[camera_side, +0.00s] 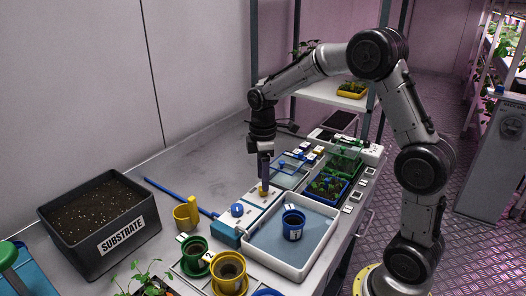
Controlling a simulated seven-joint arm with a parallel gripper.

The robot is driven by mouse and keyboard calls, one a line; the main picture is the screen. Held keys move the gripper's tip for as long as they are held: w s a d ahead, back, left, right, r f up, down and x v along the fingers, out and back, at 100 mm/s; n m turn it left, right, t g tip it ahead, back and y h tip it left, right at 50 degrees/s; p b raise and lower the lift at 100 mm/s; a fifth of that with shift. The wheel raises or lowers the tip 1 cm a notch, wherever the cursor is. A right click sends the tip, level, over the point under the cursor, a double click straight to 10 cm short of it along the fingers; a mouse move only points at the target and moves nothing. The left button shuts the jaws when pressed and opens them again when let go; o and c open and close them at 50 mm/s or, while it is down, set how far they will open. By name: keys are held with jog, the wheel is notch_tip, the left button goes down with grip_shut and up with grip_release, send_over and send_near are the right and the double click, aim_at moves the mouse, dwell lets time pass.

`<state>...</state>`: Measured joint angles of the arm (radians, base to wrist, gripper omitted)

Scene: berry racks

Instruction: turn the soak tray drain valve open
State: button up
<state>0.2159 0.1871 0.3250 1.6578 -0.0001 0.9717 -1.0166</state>
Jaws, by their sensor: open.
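The soak tray is a white-rimmed tray (262,262) with a flat grey-blue inside, in the middle foreground. A blue pot (293,225) marked 1 stands in it. A blue round knob (237,210) sits on a white panel left of the tray; I cannot tell for sure whether it is the drain valve or how it is turned. My gripper (264,188) points down, open, above the panel behind and right of the blue knob. A small yellow part (264,193) shows at its fingertips; I cannot tell whether they touch it.
A blue rod (180,196) lies left of the panel, near a yellow cup (186,215). A substrate bin (100,222) stands far left. Green and yellow pots (229,273) crowd the front. A blue seedling tray (327,188) lies right of my gripper. Bench at back left is clear.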

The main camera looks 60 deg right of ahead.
notch_tip(320, 180, up, 11)
dwell(0.3)
jog(key=s+a+r+t, duration=0.2)
jog(key=s+a+r, duration=0.15)
jog(key=s, duration=0.25)
jog(key=s+a+r+t, duration=0.1)
jog(key=s+a+r, duration=0.25)
jog(key=s, duration=0.25)
jog(key=s+a+f+m+t, duration=0.1)
jog(key=s+f+m+t, duration=0.1)
jog(key=s+f+m, duration=0.5)
jog(key=s+m, duration=0.2)
jog(key=s, duration=0.2)
jog(key=shift+a+f+t, duration=0.3)
jog(key=shift+a+f, duration=0.05)
